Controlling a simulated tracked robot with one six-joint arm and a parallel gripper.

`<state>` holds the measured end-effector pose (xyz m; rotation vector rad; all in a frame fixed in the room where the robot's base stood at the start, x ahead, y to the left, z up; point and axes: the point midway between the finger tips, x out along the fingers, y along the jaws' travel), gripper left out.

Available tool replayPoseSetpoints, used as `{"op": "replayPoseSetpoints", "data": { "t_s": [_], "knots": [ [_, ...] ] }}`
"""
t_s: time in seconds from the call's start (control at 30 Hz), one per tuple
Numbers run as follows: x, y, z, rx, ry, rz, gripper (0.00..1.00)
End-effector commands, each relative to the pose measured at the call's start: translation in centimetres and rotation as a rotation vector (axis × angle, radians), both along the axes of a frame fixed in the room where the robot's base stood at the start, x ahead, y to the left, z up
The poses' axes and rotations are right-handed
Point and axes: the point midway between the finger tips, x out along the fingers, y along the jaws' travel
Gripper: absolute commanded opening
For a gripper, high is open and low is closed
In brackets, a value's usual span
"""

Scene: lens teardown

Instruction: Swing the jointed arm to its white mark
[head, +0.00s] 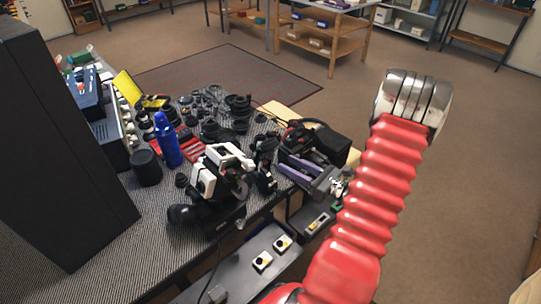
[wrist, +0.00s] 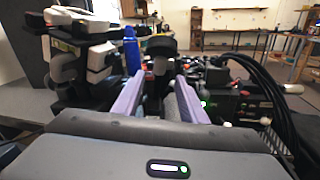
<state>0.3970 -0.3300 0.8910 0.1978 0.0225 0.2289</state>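A white-and-black jointed device (head: 206,176) stands near the front edge of the bench. It looks like the jointed arm, and it also shows at the left of the wrist view (wrist: 97,58). I cannot pick out its white mark with certainty. My gripper (head: 288,171) is to its right, low over the bench edge. In the wrist view my gripper (wrist: 160,78) has its two purple fingers spread apart with a gap between them. A black rounded part on a stem (wrist: 160,47) shows beyond the gap; I cannot tell whether it belongs to the jointed device.
A blue bottle (head: 167,140) and a black cylinder (head: 146,167) stand behind the device. Lens parts (head: 238,106) crowd the bench beyond. A tall dark panel (head: 60,140) blocks the left. A grey box with yellow buttons (head: 262,262) sits in front. Open floor lies right.

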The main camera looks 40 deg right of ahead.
Motion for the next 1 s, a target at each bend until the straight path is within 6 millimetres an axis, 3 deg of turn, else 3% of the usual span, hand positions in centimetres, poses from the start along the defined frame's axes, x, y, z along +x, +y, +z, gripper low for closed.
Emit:
{"op": "replayPoseSetpoints", "data": {
  "t_s": [0.6,1.0],
  "knots": [
    [7.4,1.8,0.0,0.000,0.000,0.001,0.39],
    [8.3,1.9,0.0,0.000,0.000,-0.001,0.39]
  ]
}}
